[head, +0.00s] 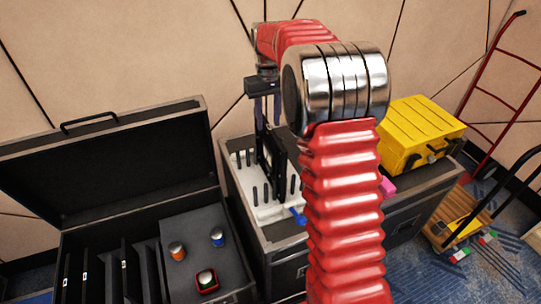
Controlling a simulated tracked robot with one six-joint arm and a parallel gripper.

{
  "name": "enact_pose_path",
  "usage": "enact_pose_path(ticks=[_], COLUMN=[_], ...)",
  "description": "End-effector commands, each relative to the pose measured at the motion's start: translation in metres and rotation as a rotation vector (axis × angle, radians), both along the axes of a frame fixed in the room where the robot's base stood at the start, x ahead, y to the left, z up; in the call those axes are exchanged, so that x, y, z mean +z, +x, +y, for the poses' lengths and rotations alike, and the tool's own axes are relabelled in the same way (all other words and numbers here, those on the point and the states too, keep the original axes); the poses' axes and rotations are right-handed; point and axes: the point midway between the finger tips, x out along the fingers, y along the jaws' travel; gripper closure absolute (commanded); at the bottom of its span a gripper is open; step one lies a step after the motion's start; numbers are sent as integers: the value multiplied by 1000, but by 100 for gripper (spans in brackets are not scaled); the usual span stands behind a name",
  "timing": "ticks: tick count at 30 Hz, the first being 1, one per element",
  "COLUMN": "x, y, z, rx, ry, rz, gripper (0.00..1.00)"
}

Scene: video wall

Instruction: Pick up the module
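No part is clearly marked as the module. A tall thin black upright piece (270,155) stands over the white slotted rack (243,158) and could be it. My gripper (267,118) points down directly above this piece, partly overlapping it, with its fingers a little apart. I cannot tell whether the fingers touch or hold the piece. Several black slabs with small white labels (124,268) stand upright in the slots of the open black case (203,185) at the left. My red arm hides the rack's right side.
The case's grey insert (177,228) carries an orange-topped knob (177,251), a blue-topped one (217,237) and a red square-based button (206,281). A blue-handled tool (298,215) lies by the rack. A yellow box (420,130) and a red hand truck (490,95) stand right.

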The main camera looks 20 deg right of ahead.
Motion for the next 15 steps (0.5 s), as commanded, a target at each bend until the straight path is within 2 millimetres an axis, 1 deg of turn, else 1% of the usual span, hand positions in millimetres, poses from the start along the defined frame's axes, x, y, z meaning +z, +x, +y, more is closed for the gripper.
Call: enact_pose_path(ticks=[1, 6, 10, 15], x=[-9, -31, -38, -38], y=[-1, -1, 0, 0], z=[0, 0, 0, 0], rx=[0, 0, 0, -1], ry=[1, 0, 0, 0], rz=[4, 2, 0, -1], gripper=[66, 66, 66, 66])
